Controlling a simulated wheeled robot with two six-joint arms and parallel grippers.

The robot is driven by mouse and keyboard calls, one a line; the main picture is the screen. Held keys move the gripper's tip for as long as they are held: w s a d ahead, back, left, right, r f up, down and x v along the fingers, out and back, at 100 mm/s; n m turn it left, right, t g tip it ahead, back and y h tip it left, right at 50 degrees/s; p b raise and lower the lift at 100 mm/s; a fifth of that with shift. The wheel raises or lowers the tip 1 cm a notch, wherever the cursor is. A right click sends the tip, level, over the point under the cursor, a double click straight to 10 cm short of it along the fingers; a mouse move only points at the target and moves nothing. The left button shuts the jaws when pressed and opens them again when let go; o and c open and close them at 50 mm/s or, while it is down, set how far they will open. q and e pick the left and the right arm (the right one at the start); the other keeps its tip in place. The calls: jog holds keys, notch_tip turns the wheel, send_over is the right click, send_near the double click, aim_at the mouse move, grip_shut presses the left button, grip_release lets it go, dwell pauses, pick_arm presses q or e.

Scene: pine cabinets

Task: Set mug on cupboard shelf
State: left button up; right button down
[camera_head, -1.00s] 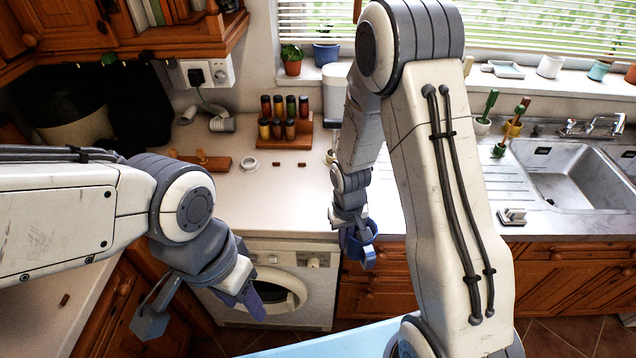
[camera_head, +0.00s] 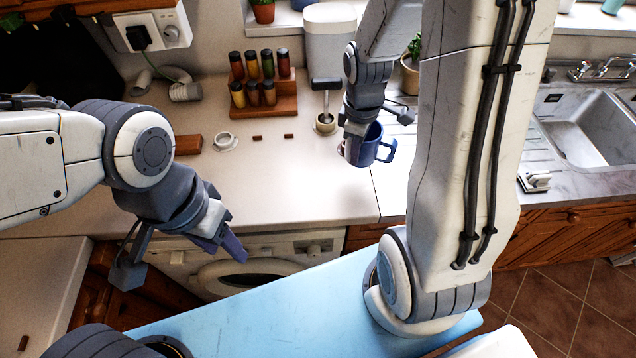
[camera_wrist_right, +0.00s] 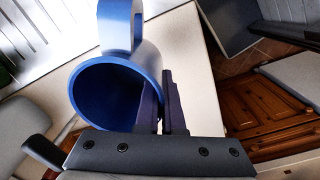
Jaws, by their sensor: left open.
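A blue mug (camera_head: 368,148) hangs in my right gripper (camera_head: 352,132), above the counter near the joint with the draining board. Its handle points right in the head view. In the right wrist view the mug (camera_wrist_right: 105,95) shows its open mouth, and the two dark fingers (camera_wrist_right: 165,105) are close together at its wall. My left gripper (camera_head: 182,256) is open and empty, in front of the counter edge and washing machine. Only the lower edge of the wooden wall cupboard (camera_head: 85,8) shows at top left; its shelf is out of view.
On the counter (camera_head: 290,185) stand a spice rack (camera_head: 270,100), a small white cup on a saucer (camera_head: 224,141) and a wooden block (camera_head: 188,144). A sink (camera_head: 590,125) lies to the right. My pale blue base top is below. The counter front is largely clear.

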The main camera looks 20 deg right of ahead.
jog(key=s+d+r+n+b, duration=0.2)
jog(key=s+n, duration=0.1)
jog(key=n, duration=0.2)
jog(key=w+a+f, duration=0.1)
jog(key=a+f, duration=0.1)
jog(key=a, duration=0.1)
jog(key=w+a+f+p, duration=0.1)
jog(key=w+a+f, duration=0.1)
jog(key=a, duration=0.1)
jog(key=w+a+f+p, duration=0.1)
jog(key=w+a+f, duration=0.1)
jog(key=a, duration=0.2)
jog(key=shift+f, duration=0.15)
notch_tip(320, 180, down, 4)
jog(key=shift+r+p, duration=0.1)
jog(key=shift+p, duration=0.25)
pick_arm(q)
jog(key=shift+f, duration=0.15)
jog(key=shift+s, duration=0.1)
pick_arm(e)
jog(key=shift+f, duration=0.2)
jog(key=shift+f, duration=0.15)
pick_arm(q)
jog(key=shift+f, duration=0.1)
pick_arm(e)
jog(key=c, duration=1)
grip_release()
jog(key=shift+c, duration=0.2)
